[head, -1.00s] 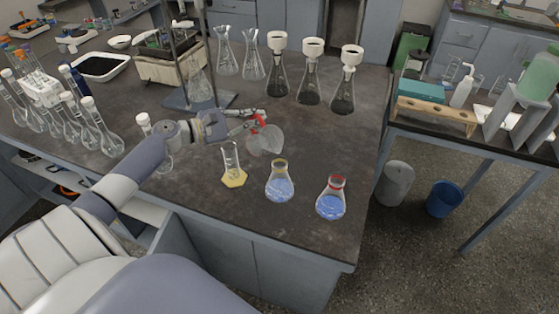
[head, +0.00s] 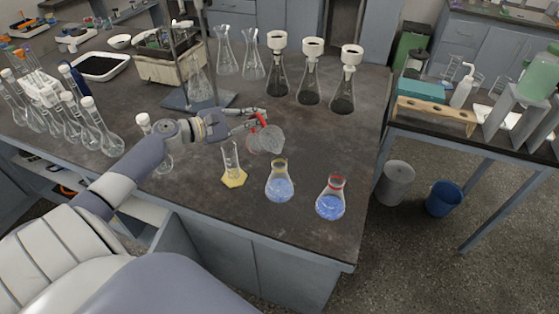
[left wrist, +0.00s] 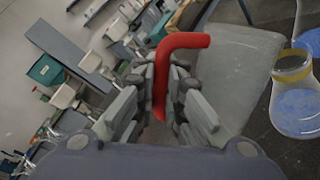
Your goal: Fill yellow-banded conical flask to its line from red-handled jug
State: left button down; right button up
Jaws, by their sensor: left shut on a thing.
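My left gripper (head: 256,121) is shut on the red handle of the clear jug (head: 270,141), held above the bench. The jug is tilted, its mouth towards the right, above and slightly left of the yellow-banded conical flask (head: 280,186). That flask stands upright with blue liquid in its lower part; I cannot make out its line. No stream of liquid shows, and I cannot tell what the jug holds. In the left wrist view the red handle (left wrist: 184,41) sits between the fingers, the jug's clear wall (left wrist: 235,75) is beside it, and the yellow-banded flask (left wrist: 296,105) is at right.
A red-banded flask (head: 330,202) with blue liquid stands to the right, and a measuring cylinder (head: 233,175) on a yellow base to the left. Several dark flasks with white tops (head: 310,85) stand behind. Bare bench lies to the right of the jug.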

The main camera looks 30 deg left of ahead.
pick_arm(q)
jog(key=shift+d+r, duration=0.1)
jog(key=shift+r, duration=0.2)
jog(key=shift+r+m, duration=0.15)
jog(key=shift+m, duration=0.15)
dwell(0.6)
jog(key=shift+d+r, duration=0.1)
dwell(1.4)
